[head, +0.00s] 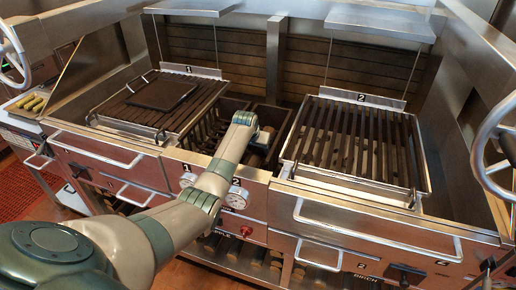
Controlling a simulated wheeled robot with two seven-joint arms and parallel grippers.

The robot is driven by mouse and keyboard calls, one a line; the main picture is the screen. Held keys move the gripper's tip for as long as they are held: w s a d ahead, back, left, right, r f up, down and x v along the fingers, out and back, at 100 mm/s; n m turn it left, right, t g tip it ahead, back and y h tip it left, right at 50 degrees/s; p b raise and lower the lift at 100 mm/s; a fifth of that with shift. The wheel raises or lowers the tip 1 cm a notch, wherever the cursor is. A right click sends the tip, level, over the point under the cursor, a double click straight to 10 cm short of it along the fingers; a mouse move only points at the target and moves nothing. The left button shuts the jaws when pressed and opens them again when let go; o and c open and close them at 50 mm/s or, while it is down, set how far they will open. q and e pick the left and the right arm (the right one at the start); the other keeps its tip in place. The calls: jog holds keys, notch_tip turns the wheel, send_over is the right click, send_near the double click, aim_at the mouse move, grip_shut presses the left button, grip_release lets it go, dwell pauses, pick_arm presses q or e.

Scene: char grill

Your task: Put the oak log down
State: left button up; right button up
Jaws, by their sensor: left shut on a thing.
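My left arm reaches in from the lower left to the middle bay between the two grill grates. My left gripper (265,138) is small in the picture, low in the bay's opening, and is shut on the oak log. The log is mostly hidden behind the gripper and the bay's dark walls, so I cannot tell whether it touches the bottom. The middle bay (286,122) is dark inside, with metal bars on its left side.
Grate 1 (200,112) at left carries a flat dark plate (161,95). Grate 2 (350,140) at right is bare. Handwheels stand at both sides (484,150). Several logs (250,264) lie on the lower shelf.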

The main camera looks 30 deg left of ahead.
dwell(0.3)
pick_arm(q)
jog(key=o, duration=1.5)
jog(key=shift+f, duration=0.1)
jog(key=shift+c, duration=0.2)
jog(key=shift+r, duration=0.2)
jog(key=shift+v, duration=0.9)
jog(key=b+v, duration=0.2)
jog(key=v, duration=0.8)
jog(key=shift+s+r+b, duration=0.1)
jog(key=shift+b, duration=0.2)
jog(key=shift+a, duration=0.1)
